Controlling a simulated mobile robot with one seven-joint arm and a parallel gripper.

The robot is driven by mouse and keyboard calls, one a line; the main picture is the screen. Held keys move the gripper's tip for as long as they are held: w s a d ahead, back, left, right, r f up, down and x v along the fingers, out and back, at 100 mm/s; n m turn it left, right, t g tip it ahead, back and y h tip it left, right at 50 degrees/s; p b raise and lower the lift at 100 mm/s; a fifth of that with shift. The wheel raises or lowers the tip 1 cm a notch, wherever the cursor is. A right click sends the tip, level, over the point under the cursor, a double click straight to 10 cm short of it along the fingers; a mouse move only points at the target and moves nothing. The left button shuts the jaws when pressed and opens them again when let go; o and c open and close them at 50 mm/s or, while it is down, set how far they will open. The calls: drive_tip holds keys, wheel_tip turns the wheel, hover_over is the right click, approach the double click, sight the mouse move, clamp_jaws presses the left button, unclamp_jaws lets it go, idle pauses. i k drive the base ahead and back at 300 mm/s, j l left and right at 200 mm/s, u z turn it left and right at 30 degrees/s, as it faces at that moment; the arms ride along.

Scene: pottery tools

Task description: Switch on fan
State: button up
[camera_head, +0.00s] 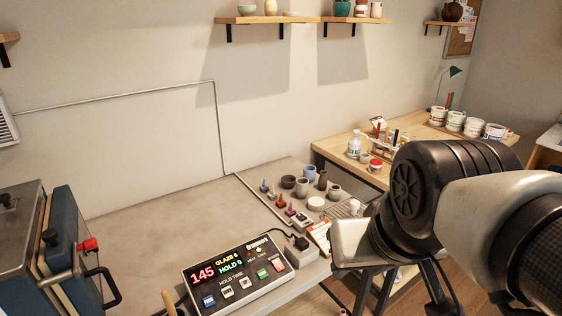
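No free-standing fan shows. A control box (238,272) sits on the grey bench near its front edge. Its lit display reads 145, GLAZE 6 and HOLD 0. Blue (209,301), white, green (263,274) and red (278,264) buttons line its face. Their labels are too small to read surely, so I cannot tell whether one is for the fan. My arm comes in from the right, its black joint and pale link to the right of the box and apart from it. My gripper's fingers do not show.
A blue and grey kiln-like unit (62,245) with a red knob (88,244) stands at the left. A slatted vent (6,125) is on the wall. Small pots and stamps (300,190) crowd the bench's right end. The bench behind the box is clear.

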sight(300, 217)
drive_tip(key=i+l+u, duration=0.4)
drive_tip(key=l, duration=0.35)
drive_tip(key=i+l+u, duration=0.25)
drive_tip(key=l, duration=0.15)
